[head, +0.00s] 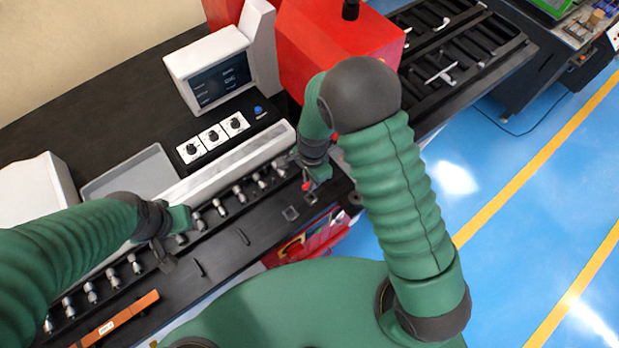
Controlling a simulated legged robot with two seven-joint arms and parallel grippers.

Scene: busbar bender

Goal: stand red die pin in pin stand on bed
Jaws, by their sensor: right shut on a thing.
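The red die pin (307,186) shows as a small red piece at the tip of my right gripper (311,180), which is shut on it. The pin is mostly hidden by the gripper, and I cannot tell whether its lower end touches anything. Small square holders (291,213) sit on the dark bed (228,262) just below and left of the pin; one may be the pin stand. My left gripper (170,248) is over the bed at the left, near the row of metal fittings; its finger gap is not clear.
A row of several metal fittings (239,194) runs along the bed. An orange bar (115,320) lies at the front left. A grey tray (130,172), a screen (208,72), knobs (213,136) and a red machine block (335,45) stand behind. The middle of the bed has free room.

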